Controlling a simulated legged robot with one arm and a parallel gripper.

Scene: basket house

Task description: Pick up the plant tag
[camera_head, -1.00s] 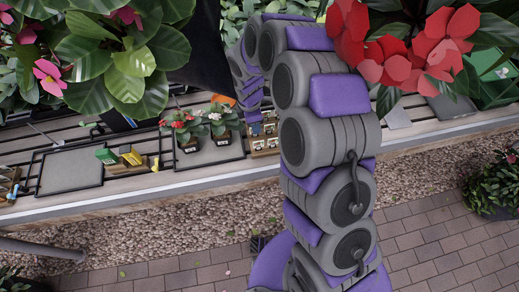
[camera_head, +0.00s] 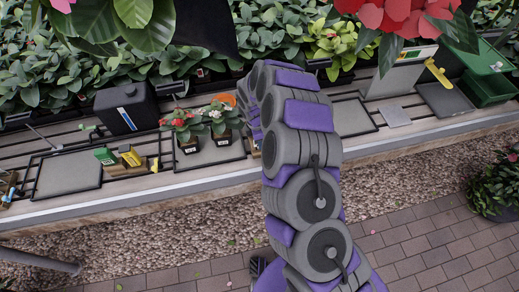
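I cannot make out a plant tag for certain. A small wooden holder (camera_head: 254,149) shows only as a sliver beside my arm on the bench; the rest of it is hidden behind my arm. My arm rises through the middle of the view and bends down over the bench at its far side. My gripper is hidden behind the arm links, so its fingers do not show. A small green item (camera_head: 105,156) and a yellow item (camera_head: 131,157) sit by a wooden block on the left of the bench.
Two potted flowers, one red (camera_head: 186,126) and one white and pink (camera_head: 219,117), stand left of my arm. A black box (camera_head: 127,107) is behind. Grey trays lie left (camera_head: 68,174) and right (camera_head: 352,116). Leaves and red flowers overhang the top.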

